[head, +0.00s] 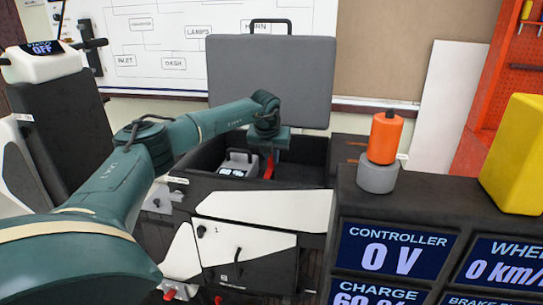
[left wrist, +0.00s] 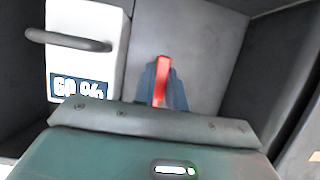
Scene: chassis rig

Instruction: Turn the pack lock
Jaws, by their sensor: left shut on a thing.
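The pack lock shows as a red lever (head: 269,167) inside the open dark bay, and in the left wrist view (left wrist: 161,80) as a red bar. My left gripper (head: 271,153) reaches down into the bay from above. Its blue-grey fingers (left wrist: 163,88) are shut on the red lever, one on each side. The lever's lower end and base are hidden. The battery pack (head: 238,160), white with a dark handle and a "60 %" display, sits left of the lever; it also fills the left of the left wrist view (left wrist: 88,55). My right gripper is not in view.
A grey lid (head: 268,80) with a handle stands raised behind the bay. The bay walls (left wrist: 275,60) are close around my gripper. An orange and grey cylinder (head: 384,140) and a yellow block (head: 517,150) stand on the console at right. White panels (head: 260,207) lie in front.

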